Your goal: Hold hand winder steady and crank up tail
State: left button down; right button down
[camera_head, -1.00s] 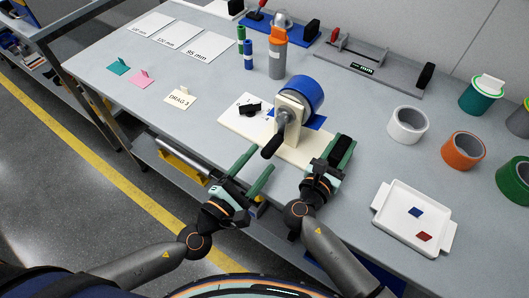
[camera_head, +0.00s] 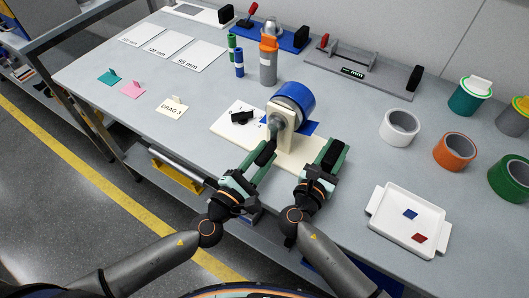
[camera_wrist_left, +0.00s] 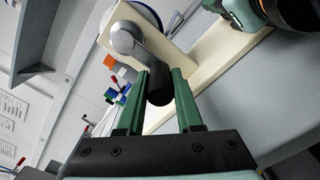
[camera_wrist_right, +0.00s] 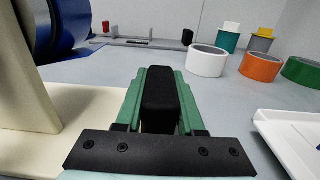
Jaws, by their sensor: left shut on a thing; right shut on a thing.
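The hand winder stands on the bench, with a cream base (camera_head: 228,122), an upright post and a blue drum (camera_head: 296,95). Blue tape, likely the tail, lies flat behind the post (camera_head: 305,128). My left gripper (camera_head: 262,160) is shut on the black crank handle (camera_wrist_left: 158,82), which hangs toward the front edge from its grey arm (camera_wrist_left: 124,38). My right gripper (camera_head: 330,160) is shut on a black grip block (camera_wrist_right: 160,98) at the right end of the base. The drum's far side is hidden.
A white tray (camera_head: 376,198) with a blue and a red chip is at right. White (camera_head: 400,128), orange (camera_head: 454,152) and green (camera_head: 512,178) tape rolls stand behind it. A DRAG 3 card (camera_head: 172,107) and an orange-topped bottle (camera_head: 268,62) are beyond the winder.

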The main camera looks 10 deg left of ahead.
dwell(0.3)
pick_arm(q)
jog(key=shift+w+a+r, duration=0.15)
jog(key=shift+w+a, duration=0.05)
jog(key=shift+a, duration=0.3)
jog(key=shift+w+a+r, duration=0.2)
jog(key=shift+a, duration=0.25)
jog(key=shift+w+a+r, duration=0.15)
jog(key=shift+w+a, duration=0.05)
jog(key=shift+a, duration=0.3)
jog(key=shift+w+a+r, duration=0.25)
jog(key=shift+a+r, duration=0.25)
jog(key=shift+r, duration=0.1)
jog(key=shift+w+a+r, duration=0.2)
jog(key=shift+a+r, duration=0.3)
jog(key=shift+r, duration=0.1)
jog(key=r, duration=0.3)
jog(key=shift+w+a, duration=0.15)
jog(key=shift+a, duration=0.15)
jog(key=shift+r, duration=0.1)
